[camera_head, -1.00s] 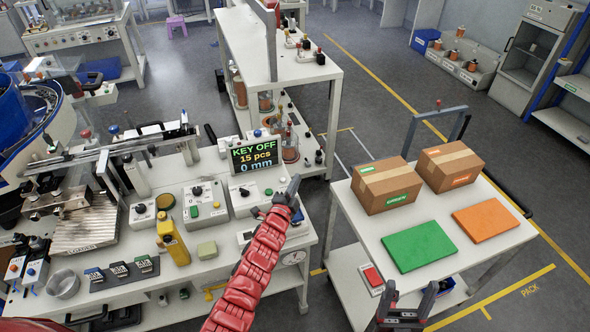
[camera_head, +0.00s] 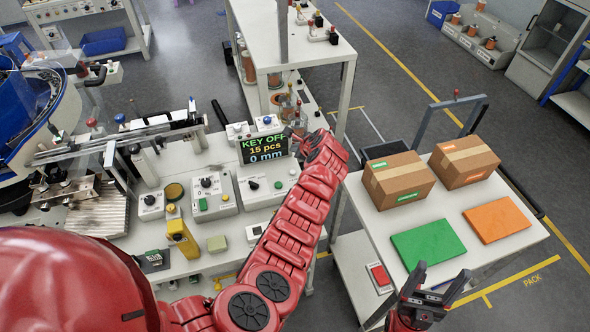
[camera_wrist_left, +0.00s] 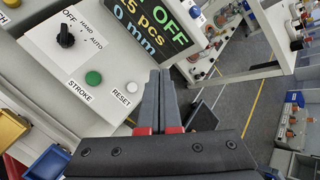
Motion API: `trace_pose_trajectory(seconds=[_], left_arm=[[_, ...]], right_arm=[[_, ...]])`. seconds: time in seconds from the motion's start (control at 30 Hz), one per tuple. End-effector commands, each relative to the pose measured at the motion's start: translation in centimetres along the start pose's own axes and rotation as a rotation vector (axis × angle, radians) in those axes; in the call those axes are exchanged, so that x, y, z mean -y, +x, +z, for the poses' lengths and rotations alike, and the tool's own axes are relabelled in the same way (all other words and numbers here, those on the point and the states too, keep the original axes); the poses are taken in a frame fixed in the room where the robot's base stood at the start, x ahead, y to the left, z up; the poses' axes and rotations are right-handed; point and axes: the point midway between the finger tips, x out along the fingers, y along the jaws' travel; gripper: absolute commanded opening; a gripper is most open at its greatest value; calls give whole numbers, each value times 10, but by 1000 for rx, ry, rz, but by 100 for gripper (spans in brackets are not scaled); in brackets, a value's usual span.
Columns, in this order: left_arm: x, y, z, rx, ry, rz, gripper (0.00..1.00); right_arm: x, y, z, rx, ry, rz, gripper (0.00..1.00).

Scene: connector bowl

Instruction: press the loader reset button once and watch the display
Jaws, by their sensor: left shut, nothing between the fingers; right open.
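A white control box (camera_wrist_left: 70,50) has a black OFF/HAND/AUTO knob, a green STROKE button (camera_wrist_left: 93,78) and a small white button labelled RESET (camera_wrist_left: 131,87). The box also shows in the head view (camera_head: 262,197). The display (camera_head: 264,148) behind it reads KEY OFF, 15 pcs, 0 mm; it is partly cut off in the left wrist view (camera_wrist_left: 150,28). My left gripper (camera_wrist_left: 160,74) is shut and empty, its tips right of the RESET button; I cannot tell their height above the box. My right gripper (camera_head: 434,280) is open and empty beside the cart.
A second control box (camera_head: 208,193) and a yellow bottle-like object (camera_head: 182,236) stand left on the bench. The cart (camera_head: 360,208) at right carries two cardboard boxes (camera_head: 397,178), a green mat (camera_head: 424,244) and an orange mat (camera_head: 497,219). A red button box (camera_head: 380,276) sits below.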

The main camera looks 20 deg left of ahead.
Motion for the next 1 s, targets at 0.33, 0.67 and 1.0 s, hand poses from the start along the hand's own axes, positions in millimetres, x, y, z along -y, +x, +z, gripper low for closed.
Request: trace_pose_trajectory(seconds=[0.33,0.67,1.0], left_arm=[[-5,7,-5,-1,-1,-2,0],[-27,36,-28,-2,0,-1,0],[-45,62,-45,-1,-1,0,0]], right_arm=[[0,-9,2,0,0,0,71],[2,-47,8,0,0,0,71],[4,-74,12,0,0,0,71]])
